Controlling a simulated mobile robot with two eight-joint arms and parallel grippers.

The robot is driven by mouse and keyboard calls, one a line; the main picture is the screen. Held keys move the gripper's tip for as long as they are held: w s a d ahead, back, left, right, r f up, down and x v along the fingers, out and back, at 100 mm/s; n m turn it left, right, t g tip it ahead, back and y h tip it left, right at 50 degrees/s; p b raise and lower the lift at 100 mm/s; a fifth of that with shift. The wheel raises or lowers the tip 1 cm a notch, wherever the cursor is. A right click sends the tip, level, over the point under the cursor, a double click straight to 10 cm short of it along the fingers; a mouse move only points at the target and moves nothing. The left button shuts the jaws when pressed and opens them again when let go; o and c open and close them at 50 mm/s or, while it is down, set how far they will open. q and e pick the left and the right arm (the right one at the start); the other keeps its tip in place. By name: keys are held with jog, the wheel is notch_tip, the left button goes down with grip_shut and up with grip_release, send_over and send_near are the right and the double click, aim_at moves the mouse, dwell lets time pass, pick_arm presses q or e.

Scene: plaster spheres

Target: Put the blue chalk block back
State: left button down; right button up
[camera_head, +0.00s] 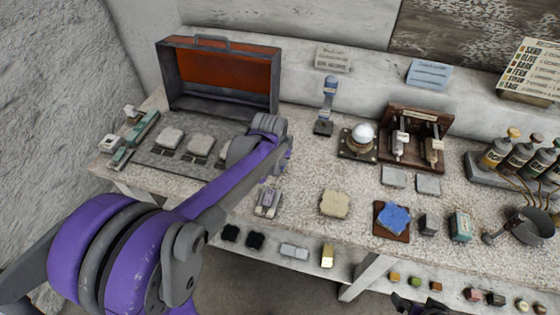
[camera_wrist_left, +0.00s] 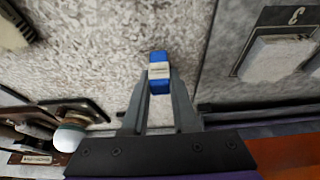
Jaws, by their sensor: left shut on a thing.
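In the left wrist view, a blue block (camera_wrist_left: 160,82) with a white band is held between the fingertips of my left gripper (camera_wrist_left: 159,92). The gripper is shut on it, over the speckled tabletop. In the head view, my left arm reaches across the table's left half, and its wrist hides the fingers and the block. A grey slotted panel (camera_head: 152,159) with pale blocks lies left of the wrist. A dark shape at the bottom edge (camera_head: 418,306) may be my right gripper; its jaws cannot be made out.
An open case with red lining (camera_head: 228,70) stands behind the panel. A white sphere on a stand (camera_head: 362,134), a blue-and-white upright item (camera_head: 328,100) and a rack (camera_head: 415,130) stand to the right. A blue sponge (camera_head: 396,217), bottles (camera_head: 497,148) and a pan (camera_head: 530,225) are farther right.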

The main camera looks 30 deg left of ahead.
pick_arm(q)
jog(key=shift+f, duration=0.55)
jog(key=shift+f, duration=0.1)
jog(key=c, duration=0.7)
grip_release()
jog(key=shift+r, duration=0.2)
jog(key=p+v, duration=0.1)
jog(key=v, duration=1)
jog(key=s+d+f+m, duration=0.1)
jog(key=s+d+f, duration=0.1)
jog(key=s, duration=0.3)
jog(key=s+d+f+m, duration=0.1)
jog(key=s+d+f, duration=0.1)
jog(key=s+d, duration=0.2)
jog(key=s+d+f+t+h, duration=0.1)
jog(key=s+d+f, duration=0.2)
jog(key=s, duration=0.5)
jog(key=shift+s+d+f+m, duration=0.1)
jog(key=shift+s+d+m, duration=0.1)
jog(key=shift+m, duration=0.2)
